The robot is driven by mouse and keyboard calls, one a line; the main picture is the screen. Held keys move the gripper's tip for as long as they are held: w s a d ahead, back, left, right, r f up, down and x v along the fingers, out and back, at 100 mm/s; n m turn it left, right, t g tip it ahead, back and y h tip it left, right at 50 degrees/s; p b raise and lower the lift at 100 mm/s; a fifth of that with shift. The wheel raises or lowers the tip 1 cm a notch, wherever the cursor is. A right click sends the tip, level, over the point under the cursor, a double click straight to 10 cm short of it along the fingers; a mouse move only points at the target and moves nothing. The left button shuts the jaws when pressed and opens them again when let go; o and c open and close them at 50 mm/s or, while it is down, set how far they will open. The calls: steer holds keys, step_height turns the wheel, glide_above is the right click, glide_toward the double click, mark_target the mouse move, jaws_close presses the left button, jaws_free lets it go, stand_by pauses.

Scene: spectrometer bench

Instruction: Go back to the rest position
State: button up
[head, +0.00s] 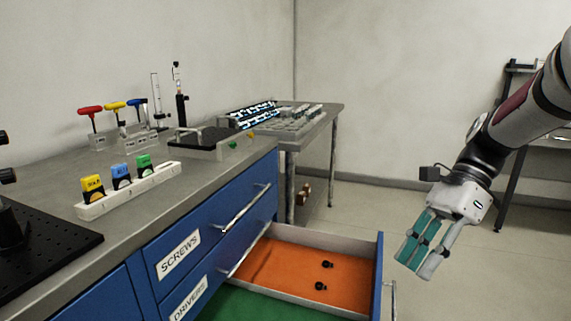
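My gripper (416,266) hangs in the air at the right, over the floor and to the right of the open drawer. Its fingers, with teal and pale grey faces, point down and to the left. I see nothing clearly held between them. The fingers are seen at a slant, so I cannot tell whether they are apart or shut.
An orange-lined drawer (279,262) stands open with two small black knobs (326,265) inside. A green surface (240,304) shows below it. The grey bench (200,165) holds coloured T-handle tools (115,105) and a white block rack (128,193). Floor by the gripper is clear.

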steer(key=s+a+r+n+t+h, duration=0.1)
steer(key=s+a+r+n+h, duration=0.1)
steer(key=s+n, duration=0.35)
steer(key=s+a+r+n+h, duration=0.1)
steer(key=s+a+n+h, duration=0.15)
steer(key=s, duration=0.55)
steer(key=s+d+f+n+t+h, duration=0.1)
steer(key=s+f+n+t+h, duration=0.25)
steer(key=s+n, duration=0.7)
step_height(320, 180, up, 26)
steer(key=t+y+p, duration=0.1)
steer(key=t+p, duration=0.2)
steer(key=p, duration=2.2)
steer(key=shift+s+d+m+t, duration=0.25)
steer(key=shift+d+m+t, duration=0.1)
steer(key=shift+d+m, duration=0.1)
